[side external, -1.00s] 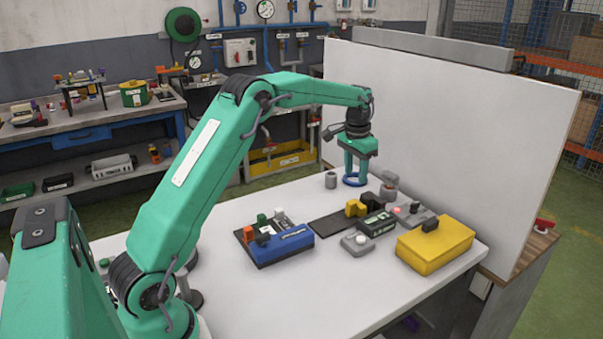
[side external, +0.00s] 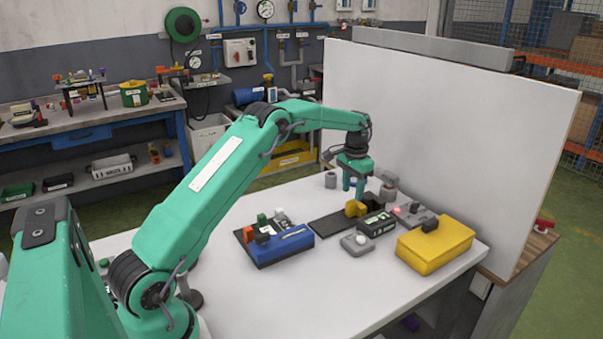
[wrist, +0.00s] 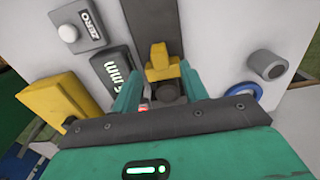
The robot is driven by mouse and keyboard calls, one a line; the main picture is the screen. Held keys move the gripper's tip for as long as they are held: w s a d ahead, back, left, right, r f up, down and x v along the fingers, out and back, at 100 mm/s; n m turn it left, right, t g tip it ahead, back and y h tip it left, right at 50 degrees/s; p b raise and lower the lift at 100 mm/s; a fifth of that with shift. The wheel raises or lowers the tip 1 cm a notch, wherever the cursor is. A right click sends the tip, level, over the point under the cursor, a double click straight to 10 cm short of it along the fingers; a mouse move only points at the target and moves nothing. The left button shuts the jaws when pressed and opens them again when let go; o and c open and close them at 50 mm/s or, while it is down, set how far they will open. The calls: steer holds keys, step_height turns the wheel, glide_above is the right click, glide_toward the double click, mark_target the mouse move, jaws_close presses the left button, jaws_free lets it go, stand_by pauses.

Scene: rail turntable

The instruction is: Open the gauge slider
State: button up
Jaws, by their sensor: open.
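The gauge slider (side external: 354,208) is a yellow block on a dark flat rail (side external: 330,224). In the wrist view the yellow slider (wrist: 160,64) sits on the rail between my finger ends, with a dark round part just below it in the picture. My gripper (side external: 353,190) points down, just above and behind the slider in the side view. Its two green fingers are apart in the wrist view (wrist: 158,75), with nothing gripped. A black display unit (wrist: 114,70) reading in mm stands beside the rail. I cannot tell whether the fingers touch the slider.
A grey ZERO button box (side external: 357,244) and a yellow box (side external: 435,246) stand right of the rail. A blue block (side external: 285,244) lies left. A grey cylinder (wrist: 268,65) and blue ring (wrist: 243,91) are nearby.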

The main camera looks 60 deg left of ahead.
mark_target(351, 202)
steer(key=shift+f, duration=2.95)
jaws_close()
